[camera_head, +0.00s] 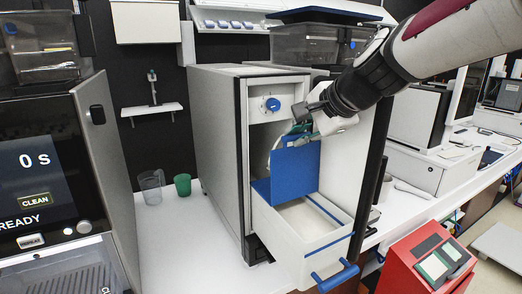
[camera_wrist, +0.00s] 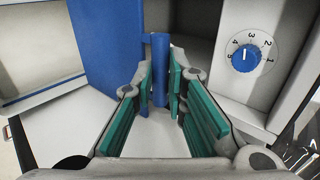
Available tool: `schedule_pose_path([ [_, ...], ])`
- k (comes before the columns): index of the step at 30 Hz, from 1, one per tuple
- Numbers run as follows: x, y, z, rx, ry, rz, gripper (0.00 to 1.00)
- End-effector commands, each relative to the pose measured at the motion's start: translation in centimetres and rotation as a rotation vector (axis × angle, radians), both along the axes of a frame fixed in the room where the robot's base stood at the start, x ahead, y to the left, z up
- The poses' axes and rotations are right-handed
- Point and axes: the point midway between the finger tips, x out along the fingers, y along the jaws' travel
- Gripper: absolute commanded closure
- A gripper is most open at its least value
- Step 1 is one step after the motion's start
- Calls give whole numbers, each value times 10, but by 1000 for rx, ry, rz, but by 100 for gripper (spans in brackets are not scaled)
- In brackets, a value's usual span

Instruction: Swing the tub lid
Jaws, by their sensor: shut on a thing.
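The lid (camera_head: 286,172) is a blue panel standing tilted up above the open white drawer-like tub (camera_head: 338,246) at the front of a grey machine. My gripper (camera_head: 300,131) is at the panel's upper edge, in front of the machine. In the wrist view the panel (camera_wrist: 108,40) stands left of my fingers. A blue upright bar (camera_wrist: 159,62), seemingly the lid's handle or edge, sits between the green-padded fingertips (camera_wrist: 160,90). My gripper is shut on it. My fingers hide part of the bar.
A blue numbered dial (camera_head: 272,104) is on the machine front, close right of my fingers in the wrist view (camera_wrist: 245,54). A red card terminal (camera_head: 425,262) stands front right. A green cup (camera_head: 182,184) and a clear jug (camera_head: 151,187) stand left on the white counter.

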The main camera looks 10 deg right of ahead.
Motion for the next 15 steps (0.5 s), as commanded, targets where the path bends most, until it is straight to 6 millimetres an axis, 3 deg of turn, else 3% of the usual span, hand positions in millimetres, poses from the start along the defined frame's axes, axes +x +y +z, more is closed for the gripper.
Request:
schedule_pose_path([
  [7,-24,-7,-5,1,11,3,100],
  [15,-28,-7,-5,0,9,4,100],
])
